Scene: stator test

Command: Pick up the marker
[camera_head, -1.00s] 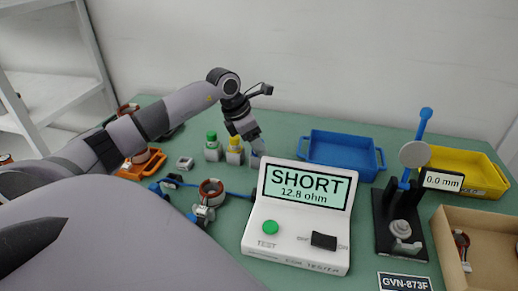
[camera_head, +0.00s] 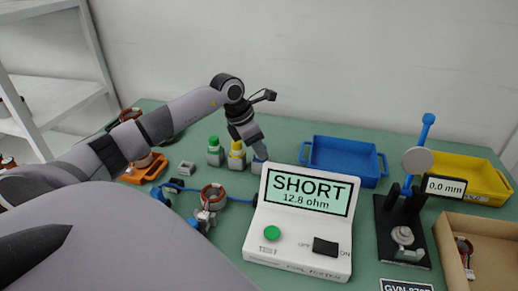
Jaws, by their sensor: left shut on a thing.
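My left gripper (camera_head: 258,153) points down behind the tester, just right of the yellow-capped marker. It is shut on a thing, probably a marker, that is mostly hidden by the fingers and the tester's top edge. A green-capped marker (camera_head: 214,144) and a yellow-capped marker (camera_head: 237,147) stand upright in grey holders to its left. My right gripper is not in view.
The white tester (camera_head: 300,250) reads SHORT, 12.8 ohm. A blue tray (camera_head: 345,160) and a yellow tray (camera_head: 465,176) are at the back right. A dial gauge stand (camera_head: 388,235) and cardboard box (camera_head: 447,235) are at the right. A copper-wound stator (camera_head: 213,193) sits left of the tester.

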